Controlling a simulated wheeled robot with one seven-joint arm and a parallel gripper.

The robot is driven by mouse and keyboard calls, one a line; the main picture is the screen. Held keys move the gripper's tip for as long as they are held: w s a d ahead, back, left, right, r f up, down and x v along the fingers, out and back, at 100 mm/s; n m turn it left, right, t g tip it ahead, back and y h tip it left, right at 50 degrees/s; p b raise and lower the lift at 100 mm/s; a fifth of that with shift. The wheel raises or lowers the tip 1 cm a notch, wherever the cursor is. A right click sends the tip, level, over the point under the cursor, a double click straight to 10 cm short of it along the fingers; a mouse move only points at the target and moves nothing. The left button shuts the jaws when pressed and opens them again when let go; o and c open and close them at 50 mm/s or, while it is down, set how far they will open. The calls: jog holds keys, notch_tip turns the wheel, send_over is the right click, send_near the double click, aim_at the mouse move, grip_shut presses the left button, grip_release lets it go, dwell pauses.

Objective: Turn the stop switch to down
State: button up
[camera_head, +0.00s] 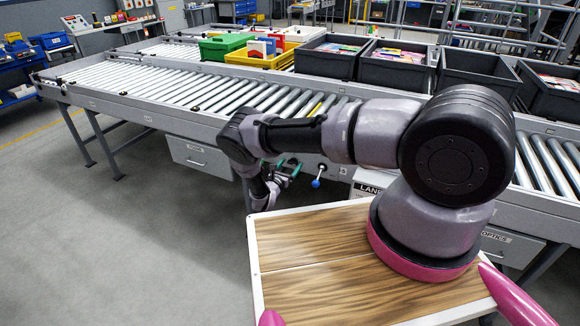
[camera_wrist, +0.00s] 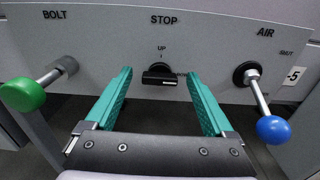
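The stop switch (camera_wrist: 160,79) is a small black knob on a grey panel (camera_wrist: 215,35), under the label STOP, in the wrist view. Its dark bar lies roughly level, with a pale mark on its right part. UP is printed above the knob; lettering at its right is small and partly hidden. My gripper (camera_wrist: 160,98) is open, its teal fingers on either side of the switch in the picture, with nothing between them touching it visibly. In the head view my gripper (camera_head: 287,170) is low at the conveyor's near side; the switch cannot be made out there.
A green-knobbed lever (camera_wrist: 24,94) under BOLT is left of the fingers. A blue-knobbed lever (camera_wrist: 272,128) under AIR is to the right, close to the right finger. The roller conveyor (camera_head: 190,85) bears several bins. The floor at left is clear.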

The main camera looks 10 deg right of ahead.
jog(key=v, duration=1.1)
jog(key=w+d+r+m+g+h, duration=0.1)
jog(key=d+r+m+g+h, duration=0.25)
jog(key=r, duration=0.55)
jog(key=w+d+r+m+g+y, duration=0.1)
jog(key=d+r+m+g, duration=0.1)
jog(key=r+m+g, duration=0.45)
jog(key=s+d+r+m+g+y, duration=0.25)
jog(key=r+m, duration=0.25)
jog(key=r, duration=0.6)
jog(key=s+d+r+m+g+y, duration=0.25)
jog(key=r+m, duration=0.25)
jog(key=r, duration=0.6)
jog(key=s+d+r+m+t+y, duration=0.25)
jog(key=s+r+m+y, duration=0.4)
jog(key=s+r, duration=0.75)
jog(key=s+r+m+t+y, duration=0.3)
jog(key=s+r+m+t, duration=0.2)
jog(key=s+r, duration=0.7)
jog(key=shift+s+a+m+y, duration=0.3)
jog(key=shift+s+m, duration=0.35)
jog(key=shift+s, duration=0.3)
